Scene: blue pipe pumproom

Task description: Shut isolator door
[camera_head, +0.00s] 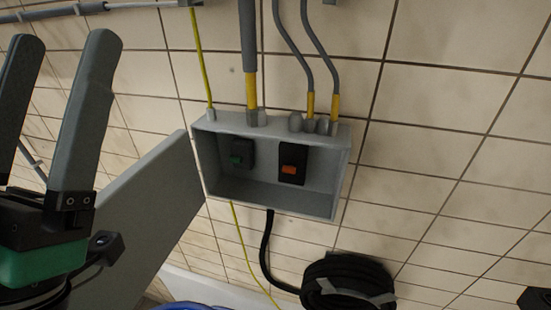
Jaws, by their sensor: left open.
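The isolator is a shallow grey box (329,198) fixed to the tiled wall, with its front open. My right gripper's fingers do not show.
Grey conduits with yellow ends (252,85) and a yellow-green wire (200,55) enter the box's top. A black cable runs from below to a coiled black hose (348,288). A blue rim (190,306) shows at the bottom. A dark piece sits at the lower right corner, unclear.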

